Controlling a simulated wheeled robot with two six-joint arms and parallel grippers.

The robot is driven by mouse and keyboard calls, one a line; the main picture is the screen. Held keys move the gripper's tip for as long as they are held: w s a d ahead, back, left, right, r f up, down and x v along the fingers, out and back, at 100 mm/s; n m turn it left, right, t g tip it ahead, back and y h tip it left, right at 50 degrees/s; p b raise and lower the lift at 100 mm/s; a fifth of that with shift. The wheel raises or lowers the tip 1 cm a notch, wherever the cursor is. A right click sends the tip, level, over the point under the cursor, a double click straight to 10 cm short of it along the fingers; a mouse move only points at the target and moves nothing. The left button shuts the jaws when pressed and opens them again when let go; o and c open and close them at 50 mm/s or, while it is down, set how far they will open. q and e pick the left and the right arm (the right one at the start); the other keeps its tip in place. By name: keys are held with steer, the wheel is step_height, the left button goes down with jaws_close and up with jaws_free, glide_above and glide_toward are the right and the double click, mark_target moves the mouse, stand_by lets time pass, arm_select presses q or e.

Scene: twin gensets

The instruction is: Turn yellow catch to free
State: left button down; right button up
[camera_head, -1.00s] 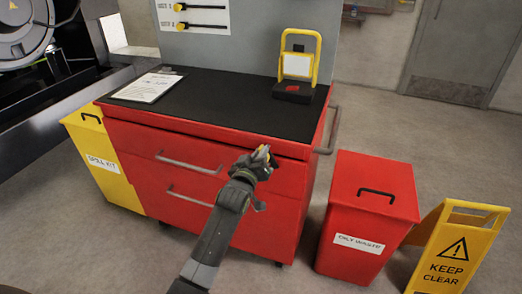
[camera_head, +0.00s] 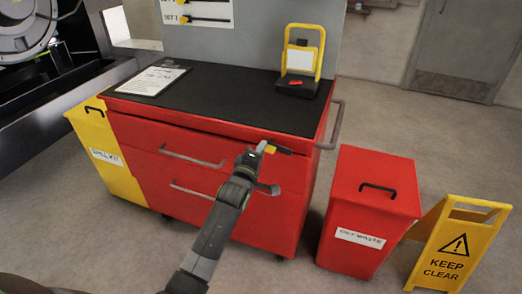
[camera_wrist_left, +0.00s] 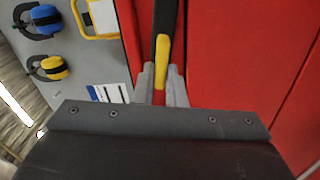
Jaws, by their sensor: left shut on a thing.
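The yellow catch (camera_head: 269,149) is a small piece at the upper right of the red cabinet's front, beside a short dark bar. In the left wrist view the yellow catch (camera_wrist_left: 162,60) is a narrow upright strip between my fingers, against a black strip with red on both sides. My left gripper (camera_head: 260,149) reaches up to it from below and is shut on it; it also shows in the left wrist view (camera_wrist_left: 162,80). The fingers partly hide the catch's lower end. My right gripper is not in view.
The red cabinet (camera_head: 150,150) has two grey drawer handles and a black top (camera_head: 225,99) with a paper and a yellow-framed stand (camera_head: 303,56). A yellow spill kit bin (camera_head: 118,181) stands left; a red oily waste bin (camera_head: 368,200) and yellow sign (camera_head: 452,253) stand right.

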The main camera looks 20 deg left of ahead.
arm_select(q)
steer(key=shift+f+n, duration=0.1)
steer(key=shift+n, duration=0.9)
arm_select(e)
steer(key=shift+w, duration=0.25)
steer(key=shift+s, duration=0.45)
arm_select(q)
steer(key=c, duration=1.5)
jaws_free()
steer(key=shift+c, duration=0.2)
steer(key=shift+o, duration=0.3)
steer(key=s, duration=1.7)
steer(key=shift+s+a, duration=0.2)
steer(key=shift+a, duration=0.1)
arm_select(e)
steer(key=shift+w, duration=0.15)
